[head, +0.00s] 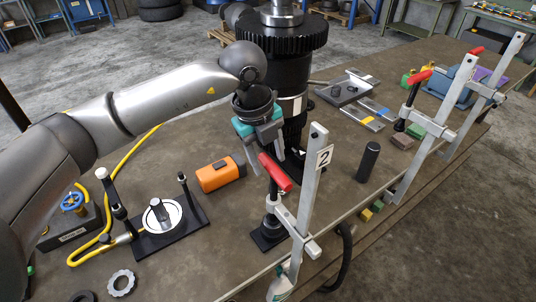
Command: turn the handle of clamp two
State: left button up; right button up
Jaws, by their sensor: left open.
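Clamp two is a grey metal bar clamp (307,190) with a white "2" label, standing at the table's front edge. Its red handle (275,173) slants down to the right at the clamp's upper left. My left gripper (266,154) points down just above and behind the red handle. It is open; a gap to the handle cannot be judged from this view. My right gripper is not in view.
A tall black geared transmission (283,45) stands close behind my left gripper. A black cylinder (368,161) and two more red-handled clamps (425,130) stand to the right. A black fixture (160,222) sits front left.

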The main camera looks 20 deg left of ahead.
pick_arm(q)
jog(key=shift+f, duration=0.2)
grip_shut()
dwell(0.4)
